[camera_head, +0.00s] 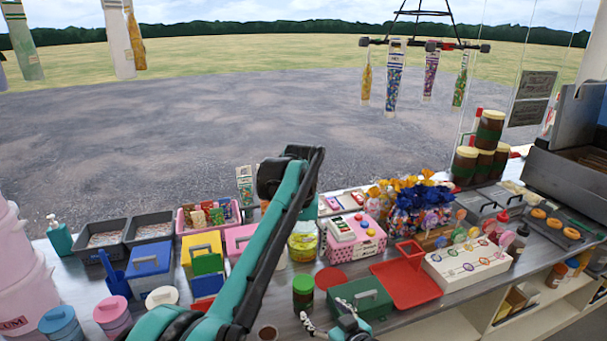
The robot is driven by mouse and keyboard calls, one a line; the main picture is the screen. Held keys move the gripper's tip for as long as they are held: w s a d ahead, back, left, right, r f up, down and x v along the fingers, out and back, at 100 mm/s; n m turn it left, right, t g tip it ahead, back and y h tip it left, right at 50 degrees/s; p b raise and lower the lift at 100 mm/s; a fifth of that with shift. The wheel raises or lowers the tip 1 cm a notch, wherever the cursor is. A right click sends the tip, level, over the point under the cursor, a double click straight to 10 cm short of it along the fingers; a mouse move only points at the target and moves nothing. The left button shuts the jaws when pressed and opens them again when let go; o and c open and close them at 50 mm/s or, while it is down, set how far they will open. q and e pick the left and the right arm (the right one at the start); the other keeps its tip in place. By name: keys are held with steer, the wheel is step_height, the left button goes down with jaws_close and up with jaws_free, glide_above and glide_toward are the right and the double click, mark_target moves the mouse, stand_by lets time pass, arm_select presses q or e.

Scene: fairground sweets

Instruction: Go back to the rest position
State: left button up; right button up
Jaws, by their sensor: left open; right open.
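My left arm comes in from the lower left and rises across the counter. Its dark far end (284,172) is high over the back edge of the counter, beside a pink box. Its fingers are hard to make out there, and I see nothing held. My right gripper (318,324) is low at the bottom edge, in front of the green lidded box (362,299) and near the green-lidded jar (303,292). It is open and empty. Part of it is cut off by the picture edge.
Left stand a blue box (151,258), grey bins (101,233) and lidded tubs (61,325). A hanging rack (425,44) holds sweet bags.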

arm_select(q)
steer(key=s+a+t, duration=0.4)
steer(key=s+a, duration=0.7)
steer(key=s, duration=0.3)
steer(key=s+a+f+n+t, duration=0.1)
steer(key=s+a+f+t, duration=0.2)
steer(key=s+a+f, duration=0.3)
steer(key=s+f, duration=0.5)
steer(key=s, duration=0.3)
arm_select(e)
steer(key=s+d+r+m+g+h, duration=0.1)
steer(key=s+d+m+g+h, duration=0.1)
steer(key=s+d, duration=0.4)
steer(key=s+d+r+m+g+h, duration=0.1)
steer(key=s+d+m+g+h, duration=0.2)
steer(key=s, duration=0.9)
steer(key=d, duration=0.3)
steer(key=shift+d+h, duration=0.3)
arm_select(q)
steer(key=shift+a+f, duration=0.1)
